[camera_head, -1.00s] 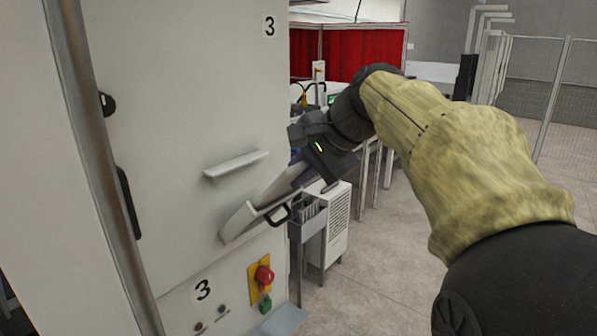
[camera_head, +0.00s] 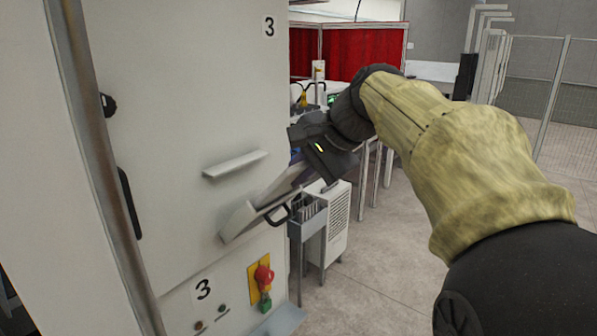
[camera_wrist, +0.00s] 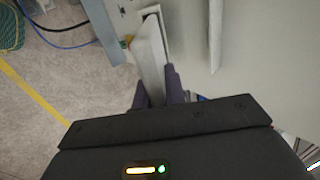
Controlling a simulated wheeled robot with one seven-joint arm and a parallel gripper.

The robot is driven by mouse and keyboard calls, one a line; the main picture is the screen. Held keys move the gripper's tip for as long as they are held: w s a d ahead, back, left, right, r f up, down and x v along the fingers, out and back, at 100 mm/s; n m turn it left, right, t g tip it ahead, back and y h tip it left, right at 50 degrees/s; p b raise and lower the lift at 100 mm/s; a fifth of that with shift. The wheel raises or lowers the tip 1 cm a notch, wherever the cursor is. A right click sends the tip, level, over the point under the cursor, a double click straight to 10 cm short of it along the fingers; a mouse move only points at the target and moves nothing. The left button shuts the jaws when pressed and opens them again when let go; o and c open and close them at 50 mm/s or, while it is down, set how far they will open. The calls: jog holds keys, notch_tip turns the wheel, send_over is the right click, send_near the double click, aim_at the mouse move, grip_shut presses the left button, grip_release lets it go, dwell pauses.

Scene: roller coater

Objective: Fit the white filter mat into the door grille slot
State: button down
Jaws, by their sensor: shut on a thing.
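The white filter mat (camera_wrist: 148,52) is a pale flat panel, seen nearly edge-on in the wrist view. My gripper (camera_wrist: 158,88) is shut on its near end, with one dark finger on each side. In the head view my gripper (camera_head: 298,172) is at the right of the white cabinet door, and the mat (camera_head: 282,183) slants down from it to the left. The mat's lower part is at the tilted white grille slot (camera_head: 238,222) on the door. I cannot tell how deep the mat sits in it.
A white ledge (camera_head: 236,164) juts from the door above the slot. A black handle (camera_head: 278,214) is beside the slot. A red button (camera_head: 264,275) is below. A grey rack (camera_head: 308,218) and a white unit (camera_head: 335,215) stand behind. The floor at right is clear.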

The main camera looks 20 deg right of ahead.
aim_at(273, 198)
jog(key=shift+b+x, duration=1.7)
jog(key=shift+x, duration=3.15)
jog(key=c, duration=1.4)
grip_release()
jog(key=shift+f, duration=0.15)
jog(key=shift+o, duration=0.2)
jog(key=shift+s+d+r, duration=0.15)
jog(key=shift+d+r, duration=0.05)
jog(key=shift+r, duration=0.25)
jog(key=b+v, duration=0.1)
jog(key=v, duration=1.5)
jog(key=shift+s+r+b, duration=0.25)
jog(key=shift+s+b, duration=0.1)
jog(key=shift+d+f, duration=0.1)
